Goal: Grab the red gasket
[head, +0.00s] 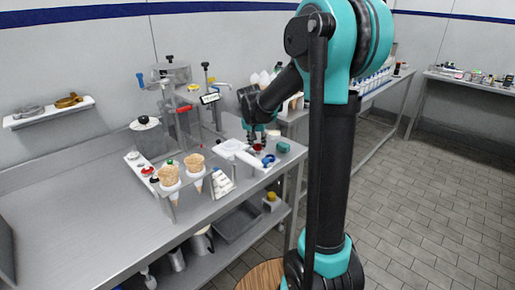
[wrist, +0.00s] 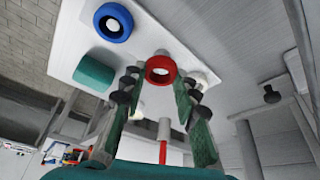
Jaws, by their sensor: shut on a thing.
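The red gasket (wrist: 160,64) is a thick ring with a pale hole, seen between the fingertips of my gripper (wrist: 160,82) in the wrist view. The fingers are shut on it. In the head view, my gripper (head: 258,139) points down over the right end of the steel counter, and the red gasket (head: 258,149) shows as a small red patch at its tips. Whether the gasket is touching the white tray (wrist: 180,35) behind it, I cannot tell.
A blue ring (wrist: 113,22) and a teal cylinder (wrist: 93,73) are close beside my gripper on the tray. Ice cream cones (head: 168,173) stand in a holder to the left. A dispenser machine (head: 175,95) stands behind. The counter's left part (head: 80,220) is clear.

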